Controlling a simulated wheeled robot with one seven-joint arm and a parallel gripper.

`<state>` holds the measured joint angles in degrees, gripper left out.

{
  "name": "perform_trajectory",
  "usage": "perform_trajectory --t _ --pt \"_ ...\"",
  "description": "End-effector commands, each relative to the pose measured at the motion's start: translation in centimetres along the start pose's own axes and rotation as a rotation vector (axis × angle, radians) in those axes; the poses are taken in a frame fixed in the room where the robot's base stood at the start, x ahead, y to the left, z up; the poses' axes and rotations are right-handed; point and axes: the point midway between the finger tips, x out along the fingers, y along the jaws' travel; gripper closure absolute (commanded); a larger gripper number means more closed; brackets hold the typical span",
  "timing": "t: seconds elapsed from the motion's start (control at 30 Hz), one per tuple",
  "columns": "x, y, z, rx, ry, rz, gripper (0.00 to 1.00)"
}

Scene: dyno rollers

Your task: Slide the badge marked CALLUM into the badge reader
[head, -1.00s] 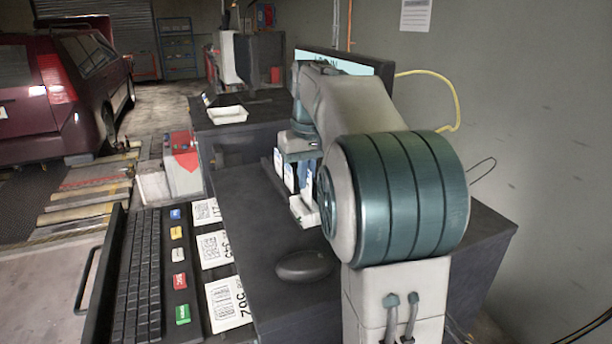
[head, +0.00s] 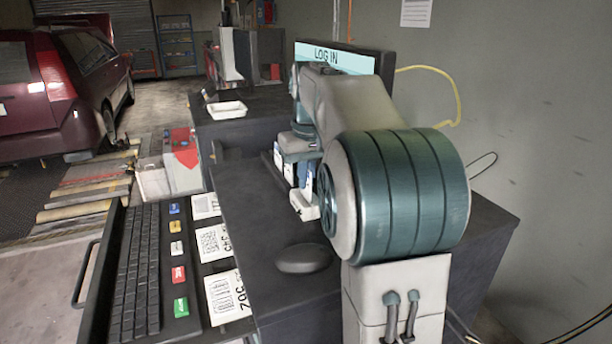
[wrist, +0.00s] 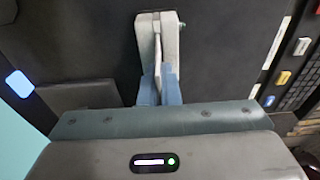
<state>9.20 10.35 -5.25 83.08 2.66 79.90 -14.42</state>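My gripper (wrist: 160,85) has its blue fingers close together around a thin pale edge, which looks like a badge (wrist: 158,66) seen edge-on. Its name cannot be read. A light grey badge reader (wrist: 171,38) with a narrow upright gap is right at the fingertips; the card's edge lines up with the gap, but how deep it sits I cannot tell. In the head view the reader (head: 303,207) stands on the dark desk just below my gripper (head: 300,155). White-and-blue badges (head: 288,173) show beside and partly behind my gripper.
A monitor (head: 330,57) reading LOG IN stands behind my arm. A dark mouse (head: 303,258) lies on the desk (head: 255,215) nearer me. A keyboard (head: 135,265), coloured keys and printed code cards (head: 228,295) lie left. A white tray (head: 227,109) is further back.

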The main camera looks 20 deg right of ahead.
Motion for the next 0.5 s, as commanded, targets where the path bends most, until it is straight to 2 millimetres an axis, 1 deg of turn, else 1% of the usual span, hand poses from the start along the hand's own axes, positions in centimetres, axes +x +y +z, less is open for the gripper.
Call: perform_trajectory --t 0.5 --pt "1.12 0.0 0.14 0.0 0.0 0.0 1.0"
